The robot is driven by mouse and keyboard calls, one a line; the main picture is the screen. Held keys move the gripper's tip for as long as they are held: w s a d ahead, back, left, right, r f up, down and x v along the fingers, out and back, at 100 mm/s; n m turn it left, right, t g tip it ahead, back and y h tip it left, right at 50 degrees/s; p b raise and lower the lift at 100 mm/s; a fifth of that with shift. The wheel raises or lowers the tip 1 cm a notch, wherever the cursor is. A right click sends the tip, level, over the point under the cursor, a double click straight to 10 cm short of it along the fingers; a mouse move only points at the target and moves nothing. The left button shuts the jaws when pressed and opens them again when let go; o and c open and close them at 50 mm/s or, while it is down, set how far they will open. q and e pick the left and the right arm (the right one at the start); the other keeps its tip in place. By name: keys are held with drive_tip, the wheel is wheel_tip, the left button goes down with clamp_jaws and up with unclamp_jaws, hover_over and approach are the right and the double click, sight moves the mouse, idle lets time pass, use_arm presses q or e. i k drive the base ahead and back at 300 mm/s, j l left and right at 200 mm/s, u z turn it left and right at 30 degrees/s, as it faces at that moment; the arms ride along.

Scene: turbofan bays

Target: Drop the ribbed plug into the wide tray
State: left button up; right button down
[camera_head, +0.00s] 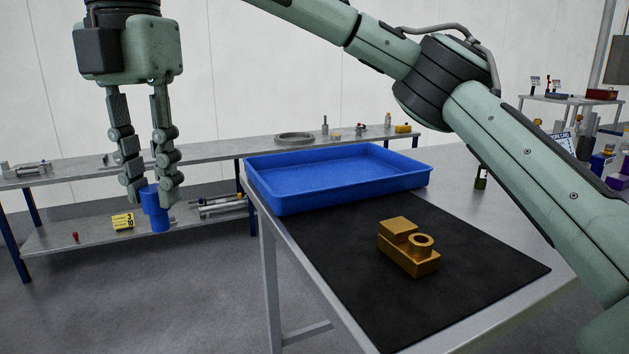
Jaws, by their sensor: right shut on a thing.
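My right gripper (152,190) hangs at the upper left, fingers pointing down. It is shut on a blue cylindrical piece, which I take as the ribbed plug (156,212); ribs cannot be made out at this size. The plug is roughly upright, its lower part sticking out below the fingertips and its upper part partly hidden by them. The wide tray (263,192) is blue, shallow and empty, at the back of the near table. In the picture the gripper and plug are left of the tray, beyond the table's left edge. My left gripper is not in view.
A brass-coloured block with a ring-shaped boss (408,262) sits on the black mat (372,300) in front of the tray. A long grey bench (210,148) with assorted parts runs along the wall behind. A cluttered stand (570,99) is at the far right.

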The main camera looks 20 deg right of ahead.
sight(329, 183)
drive_tip(key=i+j+u, duration=0.15)
drive_tip(key=j, duration=0.3)
drive_tip(key=i+j+u, duration=0.2)
drive_tip(key=i+j, duration=0.15)
drive_tip(key=i+j+z, duration=0.15)
drive_tip(key=i, duration=0.25)
drive_tip(key=i+j+z, duration=0.1)
drive_tip(key=i, duration=0.3)
drive_tip(key=i+j+z, duration=0.15)
drive_tip(key=i, duration=0.25)
drive_tip(key=i+z, duration=0.6)
drive_tip(key=z, duration=0.2)
drive_tip(key=i+j+z, duration=0.2)
drive_tip(key=z, duration=0.2)
drive_tip(key=i+z, duration=0.2)
drive_tip(key=z, duration=0.25)
drive_tip(key=i+z, duration=0.2)
drive_tip(key=z, duration=0.25)
drive_tip(key=i+z, duration=0.25)
drive_tip(key=z, duration=0.25)
